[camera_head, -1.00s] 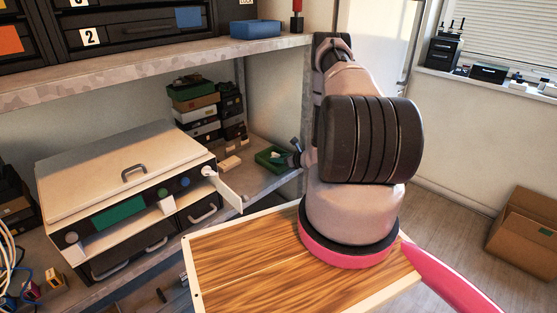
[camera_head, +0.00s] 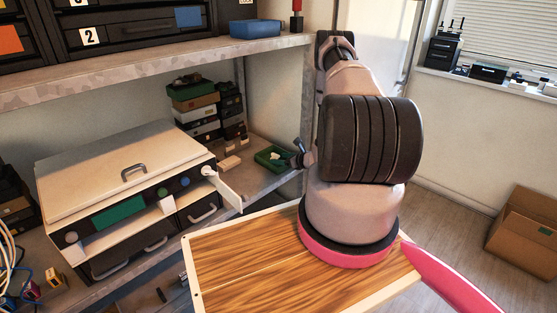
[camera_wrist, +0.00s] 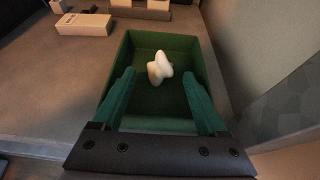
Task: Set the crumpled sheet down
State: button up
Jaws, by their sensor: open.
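The crumpled sheet (camera_wrist: 159,68), a small white lump, lies on the floor of a green open tray (camera_wrist: 205,62) in the wrist view. In the head view the sheet (camera_head: 275,156) shows as a small pale spot in the green tray (camera_head: 268,164) on the shelf. My gripper (camera_wrist: 159,74) is open. Its two green fingers stand wide apart, with a gap between each finger and the sheet. In the head view my gripper (camera_head: 299,155) is at the tray's right side, small and partly hidden by my arm.
A white block (camera_wrist: 84,24) lies on the shelf beside the tray. Stacked boxes (camera_head: 196,110) stand behind it. A white-topped drawer unit (camera_head: 120,170) with an open flap (camera_head: 224,189) is at the left. A shelf post (camera_head: 308,105) rises close to my arm.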

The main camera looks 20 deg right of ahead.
jog(key=v, duration=1)
jog(key=shift+s, duration=0.1)
